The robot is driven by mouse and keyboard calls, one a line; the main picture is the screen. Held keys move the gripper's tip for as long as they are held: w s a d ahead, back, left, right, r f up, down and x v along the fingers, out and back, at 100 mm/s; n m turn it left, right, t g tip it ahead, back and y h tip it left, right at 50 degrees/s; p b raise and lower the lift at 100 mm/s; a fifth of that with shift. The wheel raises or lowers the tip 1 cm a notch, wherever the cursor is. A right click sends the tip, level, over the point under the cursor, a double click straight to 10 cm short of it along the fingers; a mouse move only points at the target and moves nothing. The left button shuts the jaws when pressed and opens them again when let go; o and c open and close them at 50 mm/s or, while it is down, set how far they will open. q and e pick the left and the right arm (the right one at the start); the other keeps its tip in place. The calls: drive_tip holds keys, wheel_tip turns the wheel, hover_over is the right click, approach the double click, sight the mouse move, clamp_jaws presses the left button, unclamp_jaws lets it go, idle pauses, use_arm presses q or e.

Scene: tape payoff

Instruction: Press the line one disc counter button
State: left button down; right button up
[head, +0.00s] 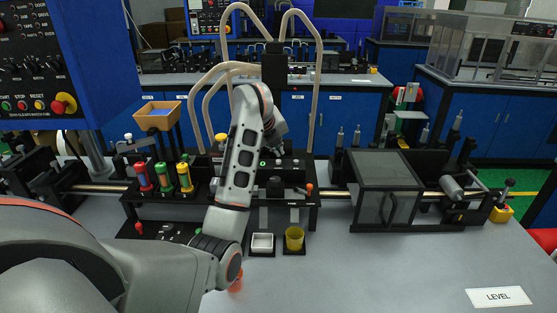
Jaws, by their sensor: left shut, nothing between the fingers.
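The tape line (330,190) runs across the grey bench. A black panel with small round buttons (279,162) sits behind its middle. The buttons' labels are too small to read, so I cannot tell which is the line one disc counter button. My left arm reaches up from the lower left and bends over at the wrist. My left gripper (272,151) points down just above the panel, shut and empty, partly hidden by my own arm. Whether it touches a button is not visible. My right gripper is out of view.
Red, green and yellow cylinders (164,177) stand left of my arm. A white tray (262,243) and a yellow cup (294,239) sit in front of the line. A clear-sided box (385,187) stands to the right. The right front bench is clear except for a LEVEL card (498,297).

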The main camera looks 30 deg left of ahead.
sight(278, 161)
use_arm(q)
wheel_tip(278, 161, up, 3)
drive_tip(key=shift+f+p, duration=0.1)
drive_tip(key=shift+p, duration=1)
drive_tip(key=shift+r, duration=1.1)
